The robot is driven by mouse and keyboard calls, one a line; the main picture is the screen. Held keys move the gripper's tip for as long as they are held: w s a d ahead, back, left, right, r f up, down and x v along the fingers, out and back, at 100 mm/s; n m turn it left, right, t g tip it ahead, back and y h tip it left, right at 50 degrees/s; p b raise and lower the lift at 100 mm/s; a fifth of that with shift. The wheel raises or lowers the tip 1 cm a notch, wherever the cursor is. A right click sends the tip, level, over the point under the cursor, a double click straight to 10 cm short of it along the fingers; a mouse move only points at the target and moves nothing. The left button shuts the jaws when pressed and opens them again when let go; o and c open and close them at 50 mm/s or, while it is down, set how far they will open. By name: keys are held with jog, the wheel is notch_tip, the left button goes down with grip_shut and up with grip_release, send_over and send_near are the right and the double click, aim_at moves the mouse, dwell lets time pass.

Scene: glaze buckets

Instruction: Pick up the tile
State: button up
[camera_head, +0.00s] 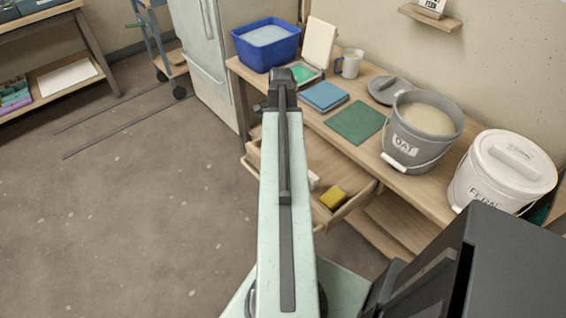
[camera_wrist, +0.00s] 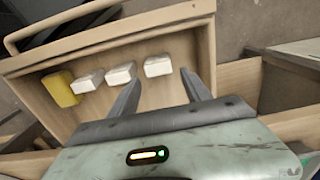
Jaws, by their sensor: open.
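Which thing is the tile is not certain. Three small white blocks lie in a row in the open wooden drawer (camera_head: 357,204): in the wrist view, a left one (camera_wrist: 87,80), a middle one (camera_wrist: 121,74) and a right one (camera_wrist: 157,66). The right one appears between my fingertips in the picture, beyond them. My gripper (camera_wrist: 160,79) is open and empty, and its fingers point into the drawer. In the head view my arm hides much of the drawer and the fingers. A flat blue square (camera_head: 324,97) and a flat green square (camera_head: 356,122) lie on the table.
A yellow block (camera_wrist: 60,89) lies left of the white ones. On the table (camera_head: 420,184) are a blue bin (camera_head: 265,45), a mug (camera_head: 349,63), a grey bucket (camera_head: 420,130) with powder, and a white lidded bucket (camera_head: 500,172).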

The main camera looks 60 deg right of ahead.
jog(key=shift+s+a+f+b, duration=0.1)
jog(key=shift+s+f+b, duration=0.05)
jog(key=shift+f+b, duration=3.85)
jog(key=shift+r, duration=0.15)
jog(key=shift+c, duration=0.3)
grip_shut()
notch_tip(320, 180, up, 10)
jog(key=p, duration=1)
jog(key=shift+r+p, duration=0.2)
jog(key=shift+p, duration=0.15)
